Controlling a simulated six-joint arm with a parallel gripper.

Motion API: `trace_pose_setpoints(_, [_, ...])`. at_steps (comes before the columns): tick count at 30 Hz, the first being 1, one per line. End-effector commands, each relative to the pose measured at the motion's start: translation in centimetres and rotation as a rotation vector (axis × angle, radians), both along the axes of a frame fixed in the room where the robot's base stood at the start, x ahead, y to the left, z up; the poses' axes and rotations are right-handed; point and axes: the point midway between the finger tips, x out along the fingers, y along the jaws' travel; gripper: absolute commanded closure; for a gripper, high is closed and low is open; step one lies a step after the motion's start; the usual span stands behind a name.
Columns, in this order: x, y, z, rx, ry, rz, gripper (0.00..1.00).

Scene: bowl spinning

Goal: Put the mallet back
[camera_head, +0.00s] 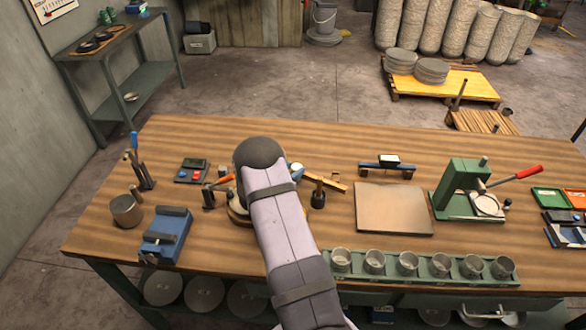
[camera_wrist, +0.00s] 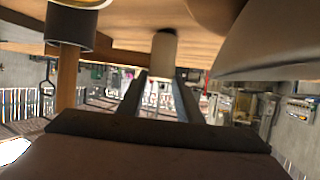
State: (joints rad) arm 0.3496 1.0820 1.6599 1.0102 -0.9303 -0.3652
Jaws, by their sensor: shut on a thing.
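My gripper (camera_wrist: 160,95) has its two dark fingers close about a pale, rounded piece in the wrist view, which I take to be part of the mallet (camera_wrist: 163,58). Most of the mallet is hidden. In the head view my arm covers the gripper and what it holds. A white rounded end and a light wooden bar (camera_head: 326,182) show just right of the arm; I cannot tell whether they belong to the mallet. A dark round piece with an upright wooden stick (camera_head: 318,196) stands right of the arm. A similar dark collar on a wooden shaft (camera_wrist: 68,35) is close left in the wrist view.
A row of metal cups (camera_head: 407,262) lines the bench's front edge. A flat tan board (camera_head: 394,208) and a green press (camera_head: 464,188) stand to the right. A blue vise (camera_head: 166,236), a grey pot (camera_head: 126,210) and upright tools are at left. The back bench edge is mostly clear.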

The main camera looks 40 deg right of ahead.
Motion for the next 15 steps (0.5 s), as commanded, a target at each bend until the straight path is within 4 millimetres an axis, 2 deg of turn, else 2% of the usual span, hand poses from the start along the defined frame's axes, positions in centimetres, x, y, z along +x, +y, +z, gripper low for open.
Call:
trace_pose_setpoints(12, [0.06,-0.05,-0.38,-0.003,-0.002,0.0,0.95])
trace_pose_setpoints(13, [0.01,-0.01,-0.48,-0.001,0.0,0.0,0.65])
trace_pose_setpoints(15, [0.01,-0.02,-0.38,-0.001,0.0,0.0,0.49])
